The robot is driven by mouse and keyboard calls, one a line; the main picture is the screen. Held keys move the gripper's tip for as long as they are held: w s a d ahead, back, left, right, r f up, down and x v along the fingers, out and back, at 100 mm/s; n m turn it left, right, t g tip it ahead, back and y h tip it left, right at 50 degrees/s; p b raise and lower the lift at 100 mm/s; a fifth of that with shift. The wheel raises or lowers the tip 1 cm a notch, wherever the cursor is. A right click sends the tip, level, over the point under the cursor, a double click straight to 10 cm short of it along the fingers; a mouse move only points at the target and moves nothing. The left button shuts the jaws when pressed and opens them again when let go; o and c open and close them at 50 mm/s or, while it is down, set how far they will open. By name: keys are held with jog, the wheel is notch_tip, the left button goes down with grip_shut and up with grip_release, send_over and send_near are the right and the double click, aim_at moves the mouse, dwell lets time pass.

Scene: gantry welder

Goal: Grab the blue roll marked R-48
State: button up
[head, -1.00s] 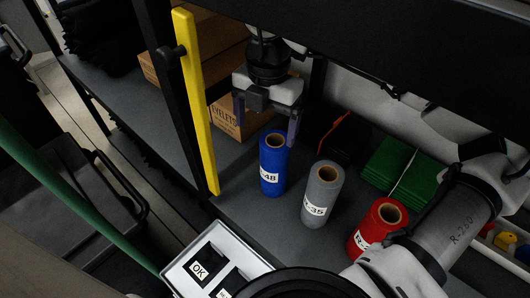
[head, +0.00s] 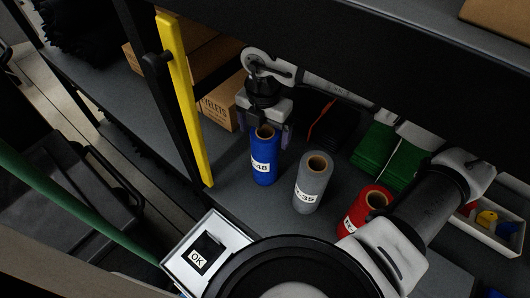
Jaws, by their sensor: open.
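The blue roll (head: 264,165) stands upright on the grey shelf, with a white label that reads "48" at its visible end. My gripper (head: 265,133) is open and points down just behind the roll's top. One finger shows right of the roll, near its upper edge. The other finger is mostly hidden at the left. I cannot tell whether the fingers touch the roll.
A grey roll (head: 312,184) marked 35 stands right of the blue one, and a red roll (head: 362,210) farther right. A yellow bar (head: 184,99) rises at the left. Cardboard boxes (head: 217,101) and green packs (head: 385,152) lie behind. A white control box (head: 208,246) is in front.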

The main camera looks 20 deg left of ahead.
aim_at(265, 156)
jog(key=shift+s+d+f+p, duration=0.15)
jog(key=shift+f+p, duration=0.4)
jog(key=shift+f, duration=1.35)
jog(key=shift+r, duration=0.1)
jog(key=c, duration=1.8)
